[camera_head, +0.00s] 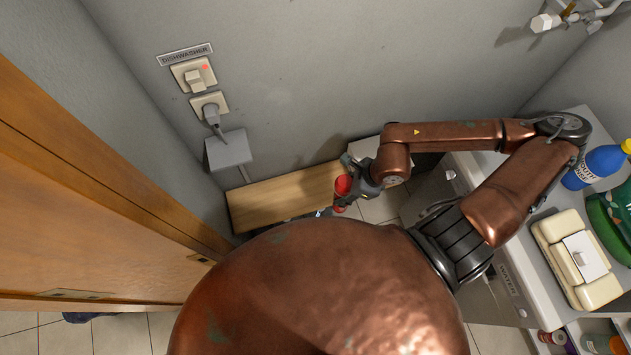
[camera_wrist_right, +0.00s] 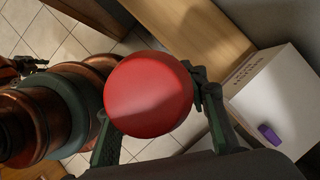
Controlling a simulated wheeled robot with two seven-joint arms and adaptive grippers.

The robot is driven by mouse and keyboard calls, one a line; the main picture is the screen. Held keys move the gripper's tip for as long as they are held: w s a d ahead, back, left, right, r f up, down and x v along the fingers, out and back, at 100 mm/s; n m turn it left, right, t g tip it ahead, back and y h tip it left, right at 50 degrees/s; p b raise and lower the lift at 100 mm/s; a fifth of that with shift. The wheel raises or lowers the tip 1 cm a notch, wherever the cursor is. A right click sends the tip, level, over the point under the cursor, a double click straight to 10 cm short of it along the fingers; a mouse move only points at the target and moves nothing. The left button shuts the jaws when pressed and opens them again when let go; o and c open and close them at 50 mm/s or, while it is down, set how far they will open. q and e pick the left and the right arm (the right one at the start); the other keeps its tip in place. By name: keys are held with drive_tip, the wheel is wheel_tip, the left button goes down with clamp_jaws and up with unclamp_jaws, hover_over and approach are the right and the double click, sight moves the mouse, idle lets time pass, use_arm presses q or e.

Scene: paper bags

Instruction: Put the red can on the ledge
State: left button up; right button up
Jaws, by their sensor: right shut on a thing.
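The red can (camera_head: 343,186) is held by my right gripper (camera_head: 350,180) in the head view. In the right wrist view the red can (camera_wrist_right: 148,95) shows its round end between the two fingers, and my right gripper is shut on it. The wooden ledge (camera_head: 280,197) runs along the foot of the grey wall, and the can appears over or beside its right end. The ledge (camera_wrist_right: 195,25) lies beyond the can in the right wrist view. The gap between can and ledge cannot be told.
A white box (camera_wrist_right: 275,100) with a purple item (camera_wrist_right: 269,134) stands next to the ledge. A grey box with a cable (camera_head: 228,150) hangs on the wall above the ledge. A white counter at right bears a blue bottle (camera_head: 597,167) and a cream box (camera_head: 577,260). The ledge's visible top looks clear.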

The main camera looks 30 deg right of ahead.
use_arm(q)
drive_tip(key=f+b, duration=0.3)
drive_tip(key=shift+s+a+f, duration=0.1)
drive_tip(key=shift+s, duration=0.25)
use_arm(e)
drive_tip(key=w+f, duration=1.3)
drive_tip(key=shift+w+d, duration=0.3)
drive_tip(key=shift+w, duration=0.1)
drive_tip(key=o, duration=1.4)
drive_tip(key=shift+o, duration=0.2)
use_arm(q)
drive_tip(key=shift+w+r+p, duration=0.25)
drive_tip(key=shift+r+p, duration=0.25)
drive_tip(key=shift+w+r+p, duration=0.2)
drive_tip(key=shift+r+p, duration=0.25)
drive_tip(key=shift+r, duration=0.05)
use_arm(e)
drive_tip(key=v, duration=1.2)
